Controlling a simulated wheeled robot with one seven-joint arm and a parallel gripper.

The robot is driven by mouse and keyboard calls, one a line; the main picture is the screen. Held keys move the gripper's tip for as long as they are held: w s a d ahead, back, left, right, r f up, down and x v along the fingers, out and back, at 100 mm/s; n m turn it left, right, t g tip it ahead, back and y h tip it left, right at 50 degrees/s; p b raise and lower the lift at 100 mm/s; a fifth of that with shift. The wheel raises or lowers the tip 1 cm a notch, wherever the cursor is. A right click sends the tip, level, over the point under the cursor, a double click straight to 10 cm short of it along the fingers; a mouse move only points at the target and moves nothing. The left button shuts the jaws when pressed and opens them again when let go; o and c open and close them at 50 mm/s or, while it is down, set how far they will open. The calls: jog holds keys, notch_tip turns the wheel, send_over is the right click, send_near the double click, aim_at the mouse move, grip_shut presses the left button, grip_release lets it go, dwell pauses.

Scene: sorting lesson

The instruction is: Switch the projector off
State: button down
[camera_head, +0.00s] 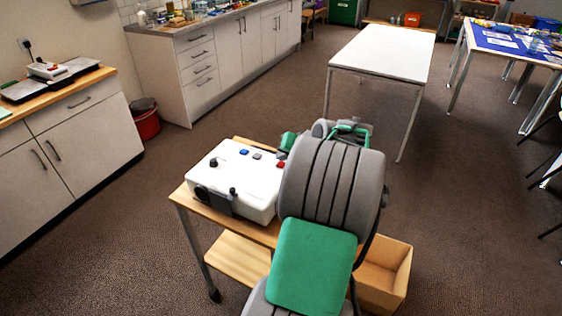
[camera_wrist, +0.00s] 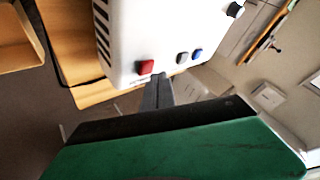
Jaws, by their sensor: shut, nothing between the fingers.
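The projector (camera_head: 232,182) is a white box on a small wooden trolley. Its top carries a blue button (camera_head: 244,152), a grey button (camera_head: 258,156), a red button (camera_head: 281,165) and black knobs. The wrist view shows the projector (camera_wrist: 150,30) tilted, with the red button (camera_wrist: 145,67), grey button (camera_wrist: 182,58) and blue button (camera_wrist: 196,55) near its edge. My gripper (camera_wrist: 159,80) is shut and empty, its tips appearing close to that edge between the red and grey buttons. I cannot tell whether they touch. In the head view my arm largely hides the gripper.
The trolley (camera_head: 181,197) has a lower shelf (camera_head: 238,259) and an open wooden box (camera_head: 398,275) at its right. A white table (camera_head: 385,52) stands beyond. Cabinets (camera_head: 60,150) and a red bin (camera_head: 146,122) are at the left. Carpet between them is clear.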

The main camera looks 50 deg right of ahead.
jog(key=shift+r, duration=0.1)
notch_tip(320, 180, up, 6)
jog(key=p, duration=0.4)
